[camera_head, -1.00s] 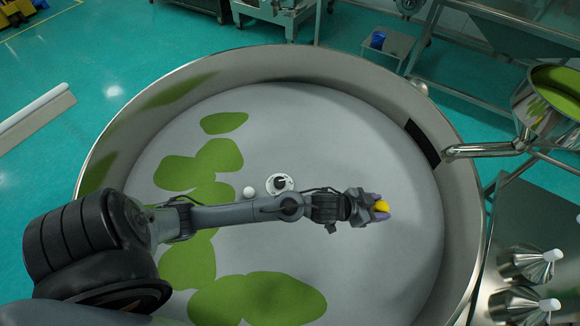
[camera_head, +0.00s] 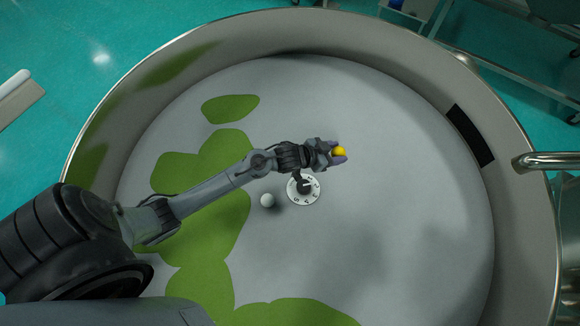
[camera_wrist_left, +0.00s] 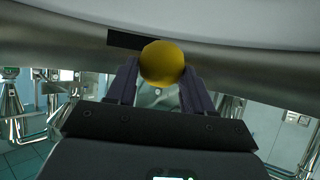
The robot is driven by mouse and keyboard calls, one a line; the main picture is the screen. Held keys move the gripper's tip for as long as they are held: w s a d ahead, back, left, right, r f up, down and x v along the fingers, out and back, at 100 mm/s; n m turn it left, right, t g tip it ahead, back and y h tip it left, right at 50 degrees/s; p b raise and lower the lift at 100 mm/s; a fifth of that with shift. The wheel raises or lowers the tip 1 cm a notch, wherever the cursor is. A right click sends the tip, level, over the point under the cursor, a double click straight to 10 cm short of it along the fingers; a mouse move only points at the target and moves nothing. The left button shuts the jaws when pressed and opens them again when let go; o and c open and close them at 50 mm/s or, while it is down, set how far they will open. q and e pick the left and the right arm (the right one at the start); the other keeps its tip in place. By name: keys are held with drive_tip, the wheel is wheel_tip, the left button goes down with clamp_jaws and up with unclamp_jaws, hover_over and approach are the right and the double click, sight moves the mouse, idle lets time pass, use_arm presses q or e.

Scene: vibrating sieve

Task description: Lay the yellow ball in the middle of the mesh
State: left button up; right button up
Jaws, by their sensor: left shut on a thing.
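The yellow ball (camera_head: 339,152) is held between the fingertips of my left gripper (camera_head: 336,153), over the mesh right of its middle fitting. In the left wrist view the ball (camera_wrist_left: 163,62) sits between the two purple-grey fingers of the left gripper (camera_wrist_left: 160,80). The mesh (camera_head: 400,200) is a wide grey disc with green patches, inside the metal sieve rim (camera_head: 110,110). A round white-rimmed fitting (camera_head: 304,190) with a dark centre sits near the mesh's middle. How high the ball is above the mesh is hard to tell. My right gripper is not in view.
A white ball (camera_head: 267,200) lies on the mesh just left of the fitting. A dark rectangular opening (camera_head: 470,135) is in the rim wall at the right. A metal pipe (camera_head: 545,161) meets the rim at the right. The right part of the mesh is bare.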

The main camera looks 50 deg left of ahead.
use_arm(q)
drive_tip(key=s+a+f, duration=0.1)
drive_tip(key=a+f, duration=0.1)
drive_tip(key=a, duration=0.2)
drive_tip(key=s+a+f, duration=0.1)
drive_tip(key=a+f, duration=0.2)
drive_tip(key=a, duration=0.1)
drive_tip(key=s+a+f, duration=0.1)
drive_tip(key=a+f, duration=0.2)
drive_tip(key=a, duration=0.2)
drive_tip(key=shift+s+f, duration=0.2)
drive_tip(key=shift+s, duration=0.1)
drive_tip(key=shift+f, duration=2)
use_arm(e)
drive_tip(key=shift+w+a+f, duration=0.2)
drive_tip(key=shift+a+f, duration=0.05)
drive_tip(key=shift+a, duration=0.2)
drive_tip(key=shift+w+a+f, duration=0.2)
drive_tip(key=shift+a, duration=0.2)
use_arm(q)
drive_tip(key=shift+b, duration=0.3)
drive_tip(key=shift+f, duration=0.2)
drive_tip(key=o, duration=1)
drive_tip(key=shift+o, duration=0.2)
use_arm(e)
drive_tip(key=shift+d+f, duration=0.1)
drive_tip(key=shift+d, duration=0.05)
use_arm(q)
drive_tip(key=shift+r, duration=0.15)
